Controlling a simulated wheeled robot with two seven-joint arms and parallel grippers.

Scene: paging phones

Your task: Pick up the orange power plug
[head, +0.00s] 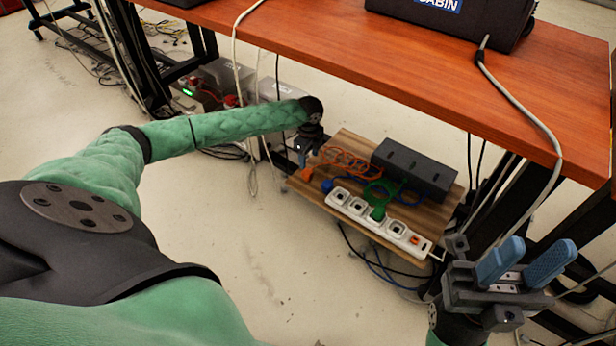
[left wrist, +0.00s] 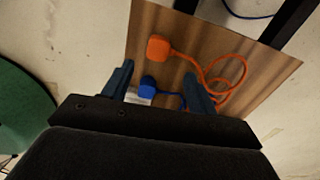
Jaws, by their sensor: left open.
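The orange power plug (head: 307,174) lies at the left end of the wooden board (head: 300,187), its orange cord coiled beside it. In the left wrist view the orange plug (left wrist: 158,48) sits just beyond my fingertips, with nothing between the fingers gripping it. My left gripper (head: 301,152) is open, pointing down over that end of the board; its open fingers (left wrist: 157,72) also show in the left wrist view. A blue plug (head: 327,185) lies close by, partly between the fingers in the wrist view (left wrist: 148,84). My right gripper (head: 540,246) is open and empty at the lower right.
A white power strip (head: 350,204) with a green plug (head: 377,213) in it lies along the board's front edge. A black box (head: 414,169) stands at the back. The red-brown table (head: 330,45) overhangs behind, with a white cable (head: 520,95) hanging down.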

